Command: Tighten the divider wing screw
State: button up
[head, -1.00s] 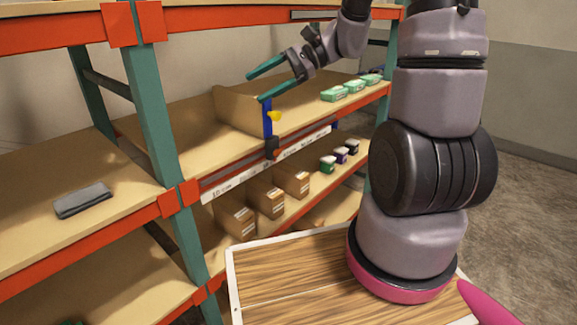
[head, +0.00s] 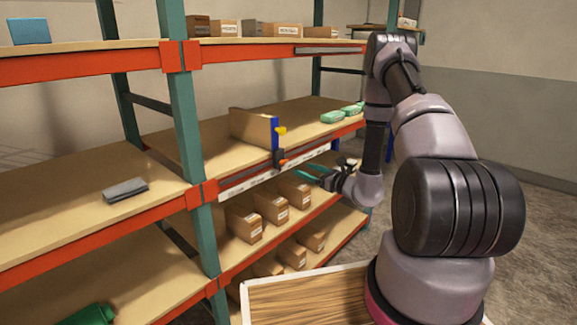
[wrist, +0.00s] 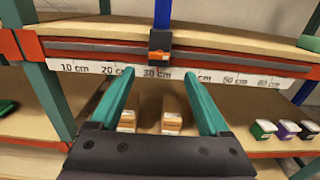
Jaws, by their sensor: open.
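The divider (head: 250,128) is a tan upright panel on the middle shelf. In the wrist view, the clamp is centred beyond the fingertips (wrist: 158,74).
A centimetre scale (wrist: 190,74) runs along the shelf's front edge. Cartons (head: 270,205) stand on the shelf below, and green packs (head: 333,116) lie right of the divider. A grey item (head: 125,190) lies left of the teal post (head: 185,120). Air before the clamp looks clear.

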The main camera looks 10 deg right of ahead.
aim_at(285, 161)
jog(key=x, duration=0.9)
jog(key=shift+w+a, duration=0.25)
jog(key=shift+w, duration=0.05)
grip_shut()
